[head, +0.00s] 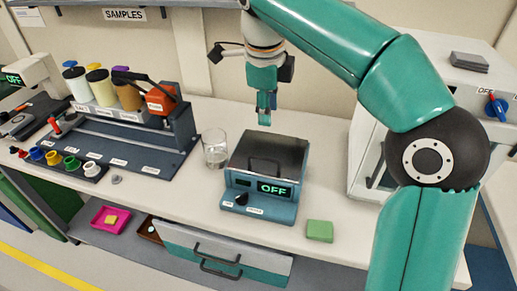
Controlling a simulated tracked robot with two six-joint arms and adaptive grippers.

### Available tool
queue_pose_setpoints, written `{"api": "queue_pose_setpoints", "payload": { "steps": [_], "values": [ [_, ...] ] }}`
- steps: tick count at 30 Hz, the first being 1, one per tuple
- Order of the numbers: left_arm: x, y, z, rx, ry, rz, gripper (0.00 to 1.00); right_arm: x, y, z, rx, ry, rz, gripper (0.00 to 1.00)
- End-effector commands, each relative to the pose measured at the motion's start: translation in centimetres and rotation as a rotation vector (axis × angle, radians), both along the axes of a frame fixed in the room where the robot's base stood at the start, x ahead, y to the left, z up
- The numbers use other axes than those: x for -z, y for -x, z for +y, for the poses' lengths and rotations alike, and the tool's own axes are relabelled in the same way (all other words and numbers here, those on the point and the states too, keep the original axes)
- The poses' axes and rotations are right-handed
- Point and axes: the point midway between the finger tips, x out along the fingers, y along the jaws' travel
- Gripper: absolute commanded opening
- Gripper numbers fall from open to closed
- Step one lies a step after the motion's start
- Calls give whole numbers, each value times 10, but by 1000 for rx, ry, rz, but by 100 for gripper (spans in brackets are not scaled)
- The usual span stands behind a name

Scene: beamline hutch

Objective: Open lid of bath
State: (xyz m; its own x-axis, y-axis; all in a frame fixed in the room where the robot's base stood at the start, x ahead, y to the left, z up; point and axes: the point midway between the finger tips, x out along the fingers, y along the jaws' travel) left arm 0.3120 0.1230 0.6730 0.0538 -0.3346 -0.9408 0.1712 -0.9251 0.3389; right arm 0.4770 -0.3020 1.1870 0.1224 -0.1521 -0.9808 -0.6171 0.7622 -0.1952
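The bath (258,207) is a teal box near the middle of the bench, with a green "OFF" display and a dark knob on its front. Its dark lid (268,149) lies flat and closed on top, with a dark handle (264,167) towards the front. My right gripper (265,116) points down above and behind the bath, apart from the lid and handle. Its fingers overlap in this view, so their opening is unclear; nothing shows held in them. My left gripper is not in view.
A glass beaker (215,150) stands close left of the bath. A green block (320,231) lies at its front right. A rack of bottles (115,105) stands at the left, and a white cabinet (365,150) at the right. A handled drawer (220,255) is below the bench.

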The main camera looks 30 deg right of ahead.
Motion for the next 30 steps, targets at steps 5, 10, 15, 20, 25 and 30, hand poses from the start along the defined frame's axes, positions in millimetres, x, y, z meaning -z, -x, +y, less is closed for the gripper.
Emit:
{"api": "queue_pose_setpoints", "payload": {
  "steps": [5,10,15,20,25,30],
  "values": [
    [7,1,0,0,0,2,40,31,-10,5,-23,0,6,36],
    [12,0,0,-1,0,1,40,67,-15,1,-27,0,8,36],
    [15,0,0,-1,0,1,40,102,-21,-3,-31,-1,7,36],
    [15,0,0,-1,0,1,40,131,-24,-8,-29,-1,7,36],
    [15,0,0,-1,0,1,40,149,-28,-10,-31,0,4,36],
    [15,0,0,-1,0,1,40,156,-29,-11,-31,0,3,36]
  ]
}}
